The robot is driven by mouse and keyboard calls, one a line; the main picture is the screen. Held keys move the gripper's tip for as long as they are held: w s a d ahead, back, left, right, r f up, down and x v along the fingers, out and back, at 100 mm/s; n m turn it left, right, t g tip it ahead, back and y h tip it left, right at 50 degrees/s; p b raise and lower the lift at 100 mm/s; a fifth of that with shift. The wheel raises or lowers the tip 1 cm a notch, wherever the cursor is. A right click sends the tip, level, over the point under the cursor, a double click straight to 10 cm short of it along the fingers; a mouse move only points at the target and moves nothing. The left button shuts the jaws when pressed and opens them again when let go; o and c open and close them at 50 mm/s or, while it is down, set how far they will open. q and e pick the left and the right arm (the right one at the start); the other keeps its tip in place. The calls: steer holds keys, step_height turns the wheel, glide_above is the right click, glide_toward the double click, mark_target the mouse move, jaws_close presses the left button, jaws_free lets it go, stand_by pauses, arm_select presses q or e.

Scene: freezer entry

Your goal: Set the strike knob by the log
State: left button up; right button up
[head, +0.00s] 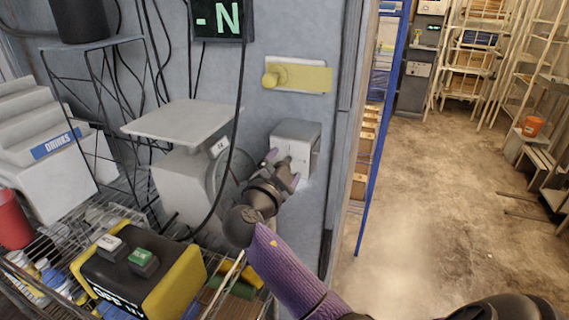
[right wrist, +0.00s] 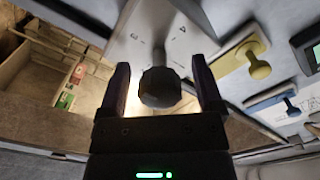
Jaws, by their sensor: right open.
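A dark faceted knob (right wrist: 160,88) on a short stem stands out from a pale plate (right wrist: 140,40) with small dark marks, in the right wrist view. My right gripper (right wrist: 160,92) is open, with one finger on each side of the knob and a narrow gap on both sides. In the head view my right gripper (head: 283,168) is at the front of a grey wall box (head: 298,131) and hides the knob there. I cannot read the knob's setting. No log that I can identify shows. My left gripper is not in view.
Above the box are a yellow plate with a knob (head: 300,77) and a dark display (head: 218,20) reading "-N". A dial scale (head: 185,180) and a yellow-black button box (head: 150,285) stand left. A blue-edged doorway and open floor (head: 440,190) lie right.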

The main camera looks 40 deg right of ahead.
steer(key=shift+w+d, duration=0.15)
steer(key=shift+d, duration=0.2)
steer(key=shift+c, duration=0.4)
jaws_close()
